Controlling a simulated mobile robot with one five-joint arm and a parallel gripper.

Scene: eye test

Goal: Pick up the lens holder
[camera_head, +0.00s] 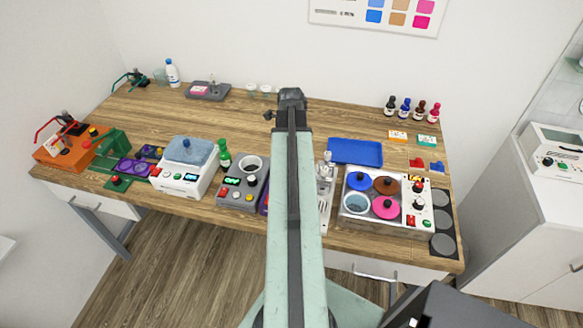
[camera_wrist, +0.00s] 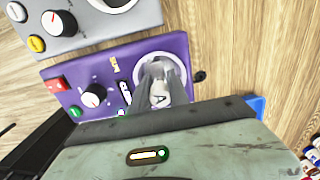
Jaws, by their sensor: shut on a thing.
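In the wrist view my gripper (camera_wrist: 161,92) is shut on a small pale grey piece (camera_wrist: 160,101). The piece is mostly hidden by the fingers, and I cannot tell for sure whether it is the lens holder. The fingers are over the round pale ring (camera_wrist: 181,70) at the right end of a purple device (camera_wrist: 75,70). I cannot tell whether the piece touches the ring. In the head view the purple device (camera_head: 263,200) shows only as a strip beside my arm.
A grey device (camera_head: 240,190) with a round cup stands left of the purple one. Right of my arm are a pale metal stand (camera_head: 325,195), a blue tray (camera_head: 355,152) and a box with coloured round lids (camera_head: 348,218). Bare wood (camera_head: 230,125) lies at the back.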

